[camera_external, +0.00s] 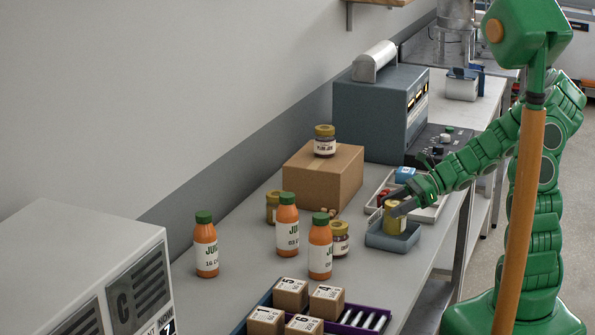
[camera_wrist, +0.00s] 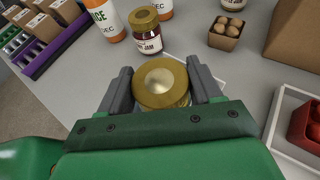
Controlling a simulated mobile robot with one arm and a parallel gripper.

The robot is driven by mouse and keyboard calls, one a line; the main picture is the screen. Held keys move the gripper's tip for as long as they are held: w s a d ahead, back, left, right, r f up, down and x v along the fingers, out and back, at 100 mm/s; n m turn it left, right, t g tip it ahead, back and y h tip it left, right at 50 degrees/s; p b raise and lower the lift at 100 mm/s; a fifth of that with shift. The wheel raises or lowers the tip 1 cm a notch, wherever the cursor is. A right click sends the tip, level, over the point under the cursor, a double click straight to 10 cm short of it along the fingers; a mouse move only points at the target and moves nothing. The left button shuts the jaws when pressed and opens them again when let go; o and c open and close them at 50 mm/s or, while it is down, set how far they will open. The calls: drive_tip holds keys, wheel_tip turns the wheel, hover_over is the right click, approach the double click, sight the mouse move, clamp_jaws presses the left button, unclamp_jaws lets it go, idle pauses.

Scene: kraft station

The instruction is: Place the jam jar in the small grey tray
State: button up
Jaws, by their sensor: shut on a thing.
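A jar with a gold lid (camera_wrist: 162,82) is between the two fingers of my gripper (camera_wrist: 163,88) in the wrist view. In the external view the held jar (camera_external: 392,222) looks yellowish, and my gripper (camera_external: 398,207) is shut on it from above. The small grey tray (camera_external: 378,241) is directly under it, and the jar's lower part is at or inside the tray. I cannot tell whether the jar touches the tray floor. The wrist view does not clearly show the tray.
A white tray (camera_external: 430,213) with red items is just behind. A dark-red jam jar (camera_wrist: 146,35) and juice bottles (camera_external: 320,247) stand nearby. A cardboard box (camera_external: 315,180) carries another jar (camera_external: 325,142). A purple crate (camera_external: 375,311) of small boxes is in front.

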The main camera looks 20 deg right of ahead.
drive_tip(key=shift+f, duration=1.2)
drive_tip(key=shift+f, duration=0.1)
drive_tip(key=o, duration=1.3)
drive_tip(key=shift+o, duration=0.2)
